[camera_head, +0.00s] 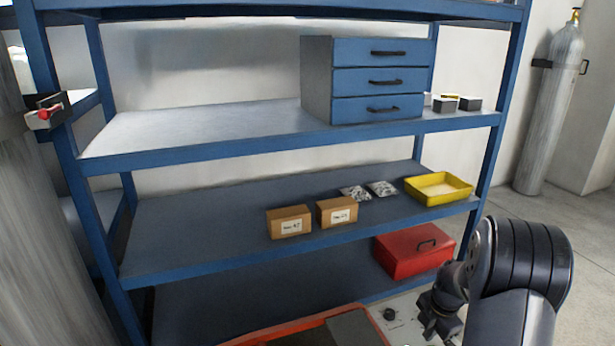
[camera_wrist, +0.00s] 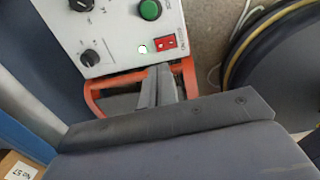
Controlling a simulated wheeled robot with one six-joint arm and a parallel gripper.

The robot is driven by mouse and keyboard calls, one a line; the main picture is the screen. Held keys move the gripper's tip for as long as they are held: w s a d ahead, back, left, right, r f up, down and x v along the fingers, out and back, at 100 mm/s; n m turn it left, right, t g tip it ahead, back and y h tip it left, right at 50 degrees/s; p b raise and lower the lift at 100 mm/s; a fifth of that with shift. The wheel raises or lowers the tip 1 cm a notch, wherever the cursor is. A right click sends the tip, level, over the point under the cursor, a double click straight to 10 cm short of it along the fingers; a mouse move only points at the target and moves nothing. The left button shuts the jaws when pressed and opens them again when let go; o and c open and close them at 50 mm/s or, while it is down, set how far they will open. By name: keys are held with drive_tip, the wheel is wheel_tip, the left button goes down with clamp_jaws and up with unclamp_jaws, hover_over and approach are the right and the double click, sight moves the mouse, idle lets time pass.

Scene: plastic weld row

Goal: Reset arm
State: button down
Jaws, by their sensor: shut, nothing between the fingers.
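My gripper (camera_wrist: 158,84) shows in the wrist view with its two grey fingers together and nothing between them. The fingers point at the lower edge of a white control panel (camera_wrist: 120,35) with an orange frame (camera_wrist: 92,97). I cannot tell whether they touch it. In the head view my black arm is folded at the lower right, beside the panel (camera_head: 405,308) and in front of the blue shelf rack (camera_head: 250,150). The fingertips cannot be made out there.
The shelf holds a blue drawer cabinet (camera_head: 378,80), two cardboard boxes (camera_head: 288,222), a yellow tray (camera_head: 438,200) and a red toolbox (camera_head: 400,262). A gas cylinder (camera_head: 550,110) stands at the right. A black coiled hose or round item (camera_wrist: 285,60) lies right of the panel.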

drive_tip(key=shift+s+d+r+p, duration=0.1)
drive_tip(key=shift+r+p, duration=0.1)
drive_tip(key=shift+r, duration=0.7)
drive_tip(key=shift+s+r+p, duration=0.1)
drive_tip(key=shift+r+p, duration=0.05)
drive_tip(key=shift+r, duration=0.75)
drive_tip(key=shift+r, duration=0.1)
